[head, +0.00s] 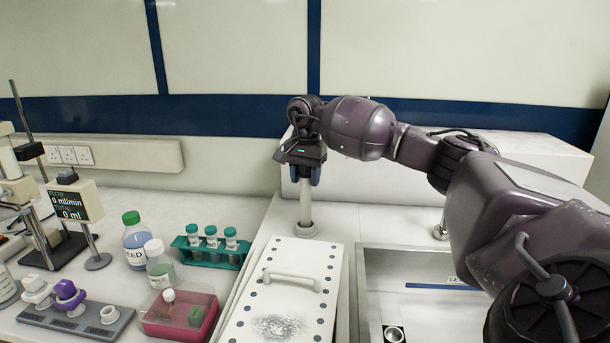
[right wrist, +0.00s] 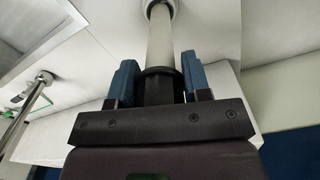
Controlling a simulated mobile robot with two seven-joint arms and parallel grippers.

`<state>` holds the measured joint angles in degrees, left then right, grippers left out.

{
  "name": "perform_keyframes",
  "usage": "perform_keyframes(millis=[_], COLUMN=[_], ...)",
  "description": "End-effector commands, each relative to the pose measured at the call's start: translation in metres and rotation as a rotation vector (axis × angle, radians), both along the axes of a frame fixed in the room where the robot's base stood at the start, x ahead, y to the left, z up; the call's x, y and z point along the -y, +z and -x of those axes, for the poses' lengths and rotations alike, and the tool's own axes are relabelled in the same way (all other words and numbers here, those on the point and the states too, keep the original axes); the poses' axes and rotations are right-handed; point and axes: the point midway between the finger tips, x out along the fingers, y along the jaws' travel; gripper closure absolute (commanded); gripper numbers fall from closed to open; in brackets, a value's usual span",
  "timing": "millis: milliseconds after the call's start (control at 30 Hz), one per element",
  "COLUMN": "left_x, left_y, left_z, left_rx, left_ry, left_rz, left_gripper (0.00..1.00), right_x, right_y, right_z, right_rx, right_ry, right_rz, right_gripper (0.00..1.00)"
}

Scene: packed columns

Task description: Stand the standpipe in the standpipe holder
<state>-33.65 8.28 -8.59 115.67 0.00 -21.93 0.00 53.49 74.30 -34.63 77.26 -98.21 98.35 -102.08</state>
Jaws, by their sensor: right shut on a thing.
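The standpipe (head: 305,203) is a pale upright tube at the back of the counter, behind the white perforated lid. My right gripper (head: 302,176) is shut on its upper end from above. In the right wrist view the standpipe (right wrist: 160,42) runs away from between the blue fingers of the gripper (right wrist: 159,70), with a dark collar at the grip. My left gripper is not in view.
A white lid with a handle (head: 292,279) lies in front of the holder. A sink (head: 400,252) with a drain (head: 393,333) is at the right. A green tube rack (head: 208,256), bottles (head: 136,245) and a red box (head: 180,318) stand at the left.

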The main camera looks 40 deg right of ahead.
Motion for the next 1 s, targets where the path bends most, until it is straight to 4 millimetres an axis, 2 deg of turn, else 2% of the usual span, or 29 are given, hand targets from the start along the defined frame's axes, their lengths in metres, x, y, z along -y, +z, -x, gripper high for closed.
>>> perform_keyframes(millis=[833,867,1000], left_x=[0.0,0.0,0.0], left_y=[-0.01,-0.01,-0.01], left_z=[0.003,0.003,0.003], left_rx=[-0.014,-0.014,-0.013], left_ry=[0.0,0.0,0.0], left_rz=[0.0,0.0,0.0], left_gripper=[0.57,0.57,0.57], right_x=[0.0,0.0,0.0], right_y=[-0.018,-0.018,-0.017], right_z=[0.0,0.0,0.0], right_rx=[0.0,0.0,0.001], right_ry=[0.0,0.0,0.0], right_rz=[0.001,0.001,0.001], right_gripper=[0.98,0.54,0.33])
